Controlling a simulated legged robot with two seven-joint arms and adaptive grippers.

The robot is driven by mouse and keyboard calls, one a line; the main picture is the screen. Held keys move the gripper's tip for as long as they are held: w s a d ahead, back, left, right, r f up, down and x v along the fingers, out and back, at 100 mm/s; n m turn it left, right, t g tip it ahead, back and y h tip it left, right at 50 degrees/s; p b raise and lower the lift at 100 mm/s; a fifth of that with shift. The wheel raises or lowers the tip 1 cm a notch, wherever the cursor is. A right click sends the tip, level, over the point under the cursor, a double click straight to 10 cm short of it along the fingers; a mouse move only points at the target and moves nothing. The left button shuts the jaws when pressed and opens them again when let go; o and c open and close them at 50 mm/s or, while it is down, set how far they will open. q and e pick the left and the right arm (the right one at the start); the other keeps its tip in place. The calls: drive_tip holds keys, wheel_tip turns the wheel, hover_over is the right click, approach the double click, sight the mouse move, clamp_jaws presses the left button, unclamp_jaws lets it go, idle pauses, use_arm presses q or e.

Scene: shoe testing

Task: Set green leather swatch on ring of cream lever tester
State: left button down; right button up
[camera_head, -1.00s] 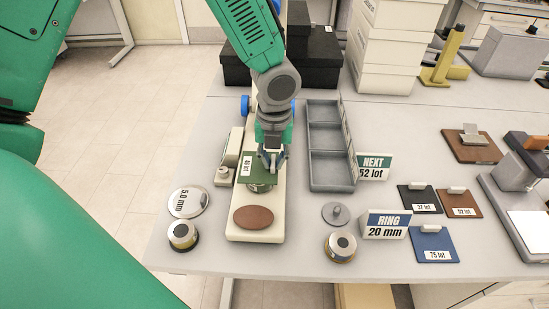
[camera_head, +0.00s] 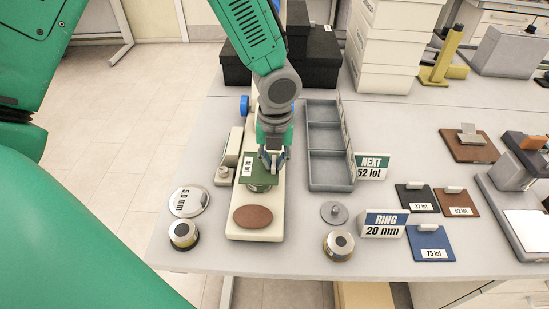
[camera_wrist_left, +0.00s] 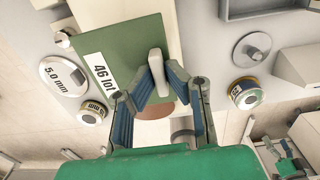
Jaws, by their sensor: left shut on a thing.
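The green leather swatch (camera_head: 258,171), labelled 46 lot, is over the cream lever tester (camera_head: 236,216) in the head view. It also fills the upper middle of the left wrist view (camera_wrist_left: 130,62). My left gripper (camera_head: 271,163) is shut on the swatch's pale grip tab (camera_wrist_left: 157,70), its two fingers on either side of it. The swatch covers the top of the tester's ring (camera_head: 260,187), whose metal side shows just below the swatch edge. I cannot tell whether the swatch touches the ring. My right gripper is out of view.
A brown disc (camera_head: 253,217) lies on the tester's front. A 5.0 mm disc (camera_head: 188,201) and a round metal piece (camera_head: 183,235) are left. A grey tray (camera_head: 331,187), RING 20 mm sign (camera_head: 384,224), NEXT 52 lot sign (camera_head: 371,167) and other swatches (camera_head: 430,243) are right.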

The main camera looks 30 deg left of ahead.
use_arm(q)
drive_tip(key=shift+d+r, duration=0.1)
drive_tip(key=shift+d, duration=0.5)
drive_tip(key=shift+a+f, duration=0.5)
drive_tip(key=shift+f, duration=0.1)
drive_tip(key=shift+d+f+b, duration=0.4)
drive_tip(key=shift+f, duration=0.05)
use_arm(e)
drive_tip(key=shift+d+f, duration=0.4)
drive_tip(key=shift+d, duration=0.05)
use_arm(q)
drive_tip(key=c, duration=1.5)
unclamp_jaws()
drive_tip(key=shift+c, duration=0.2)
drive_tip(key=shift+a, duration=0.15)
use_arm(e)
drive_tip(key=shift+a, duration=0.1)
use_arm(q)
drive_tip(key=shift+a, duration=0.1)
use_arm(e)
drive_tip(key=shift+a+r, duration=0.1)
